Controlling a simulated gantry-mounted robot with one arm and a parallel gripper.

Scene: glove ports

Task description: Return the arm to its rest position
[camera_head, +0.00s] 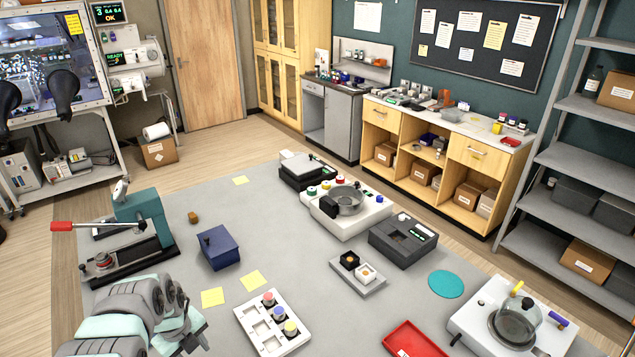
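My arm (140,315), in grey and pale mint, reaches in at the lower left of the head view, low over the near left part of the grey table. Its end, with what shows of my gripper (194,340), is at the bottom edge, left of a white tray (272,326) with red, blue and yellow capped jars. The fingers are mostly hidden or cut off, so I cannot tell whether they are open or hold anything. A green press with a red-handled lever (140,222) stands just behind the arm.
A blue box (218,247) and yellow notes (212,298) lie beyond the arm. Several devices stand mid-table, including a white machine with a metal bowl (345,205). A red tray (412,341) and a glass-domed unit (513,320) are at the right. Bare table lies left of centre.

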